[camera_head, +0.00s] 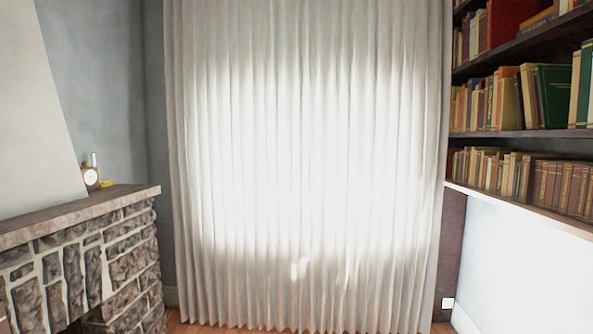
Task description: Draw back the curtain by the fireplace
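A white pleated curtain (305,130) hangs straight ahead across the middle of the head view. It is drawn fully across, and bright light glows through its centre. Its lower hem hangs close to the wooden floor. The stone fireplace (85,270) stands at the lower left, with a flat mantel (80,212) on top. A gap of grey-blue wall shows between the fireplace and the curtain's left edge. Neither of my grippers is in view. What lies behind the curtain is hidden.
Dark shelves full of books (530,95) line the right side, above a white wall panel (530,265). Little floor shows.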

